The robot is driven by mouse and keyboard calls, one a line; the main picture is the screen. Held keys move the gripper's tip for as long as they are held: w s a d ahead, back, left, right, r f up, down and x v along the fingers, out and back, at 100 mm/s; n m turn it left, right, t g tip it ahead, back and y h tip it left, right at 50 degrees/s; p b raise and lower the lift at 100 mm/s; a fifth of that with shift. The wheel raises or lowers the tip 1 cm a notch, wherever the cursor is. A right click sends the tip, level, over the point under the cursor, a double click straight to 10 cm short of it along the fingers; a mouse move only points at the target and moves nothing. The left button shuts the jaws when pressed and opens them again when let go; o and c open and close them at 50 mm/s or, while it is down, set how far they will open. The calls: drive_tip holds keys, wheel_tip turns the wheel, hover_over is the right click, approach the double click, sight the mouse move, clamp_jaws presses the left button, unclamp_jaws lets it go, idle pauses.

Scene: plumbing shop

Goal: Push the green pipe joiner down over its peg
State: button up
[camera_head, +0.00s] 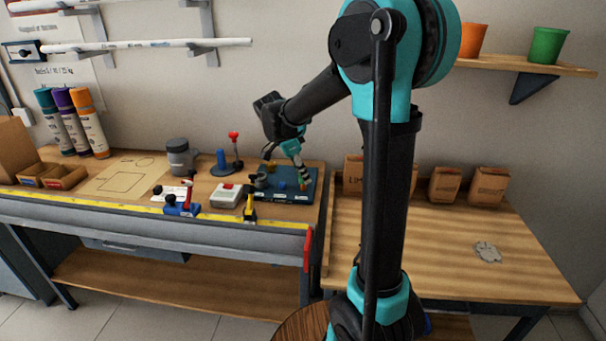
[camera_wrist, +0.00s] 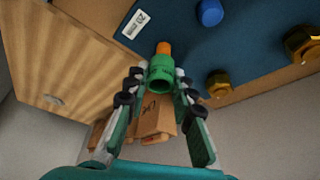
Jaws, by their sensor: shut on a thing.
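The green pipe joiner (camera_wrist: 161,76) is a short hollow sleeve, seen in the wrist view with its open end towards the camera. My gripper (camera_wrist: 157,88) has one finger on each side of it and is shut on it. An orange peg (camera_wrist: 163,47) shows just beyond the joiner's far end, roughly in line with it. I cannot tell how far the peg sits inside the joiner. In the head view my gripper (camera_head: 302,178) points down at the board's right part (camera_head: 310,196), and the joiner is too small to make out clearly.
A blue peg (camera_wrist: 209,12) and two brass fittings (camera_wrist: 219,84) (camera_wrist: 303,45) stand on the board. Cardboard boxes (camera_head: 446,184) stand on the right table.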

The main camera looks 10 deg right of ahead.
drive_tip(key=shift+f, duration=1.2)
drive_tip(key=o, duration=0.8)
drive_tip(key=shift+o, duration=0.2)
drive_tip(key=v, duration=1.2)
